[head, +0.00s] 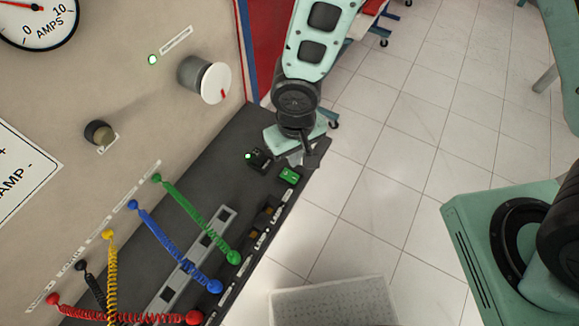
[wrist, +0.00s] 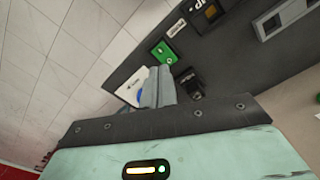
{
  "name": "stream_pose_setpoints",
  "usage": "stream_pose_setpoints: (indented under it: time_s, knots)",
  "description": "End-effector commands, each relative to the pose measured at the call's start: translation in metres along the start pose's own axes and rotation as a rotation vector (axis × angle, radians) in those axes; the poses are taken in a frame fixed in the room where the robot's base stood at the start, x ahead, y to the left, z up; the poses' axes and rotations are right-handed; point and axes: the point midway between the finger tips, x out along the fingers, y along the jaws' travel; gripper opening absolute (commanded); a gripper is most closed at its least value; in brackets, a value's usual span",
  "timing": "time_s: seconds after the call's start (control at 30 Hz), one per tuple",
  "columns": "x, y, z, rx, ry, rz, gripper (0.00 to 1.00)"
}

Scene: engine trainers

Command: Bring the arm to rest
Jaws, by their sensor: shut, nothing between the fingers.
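My arm reaches down from the top of the head view, and my gripper (head: 303,158) is over the far end of the dark console ledge (head: 190,190). It partly hides the ledge's corner. In the wrist view the grey fingers of my gripper (wrist: 158,84) are together with nothing between them. They appear close to a green switch (head: 290,174), which also shows in the wrist view (wrist: 165,52). A black switch (head: 260,159) with a lit green lamp beside it is just left of my gripper. Whether the fingers touch anything is unclear.
The upright panel carries a white knob (head: 215,82), a smaller dark knob (head: 99,133) and an amp meter (head: 38,18). Several coiled cables, including a green one (head: 200,220), run from panel to ledge. Open tiled floor (head: 400,180) lies right of the ledge.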

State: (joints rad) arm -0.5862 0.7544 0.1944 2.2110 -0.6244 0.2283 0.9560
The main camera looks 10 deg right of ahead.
Motion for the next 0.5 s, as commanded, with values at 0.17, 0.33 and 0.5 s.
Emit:
stream_pose_setpoints:
  time_s: [0.17, 0.33, 0.5]
  knots:
    - [0.000, 0.000, 0.000, 0.000, 0.000, 0.000, 0.00]
    - [-0.001, 0.000, 0.000, 0.000, 0.001, 0.000, 0.00]
    - [-0.027, 0.007, 0.004, -0.028, 0.022, 0.006, 0.00]
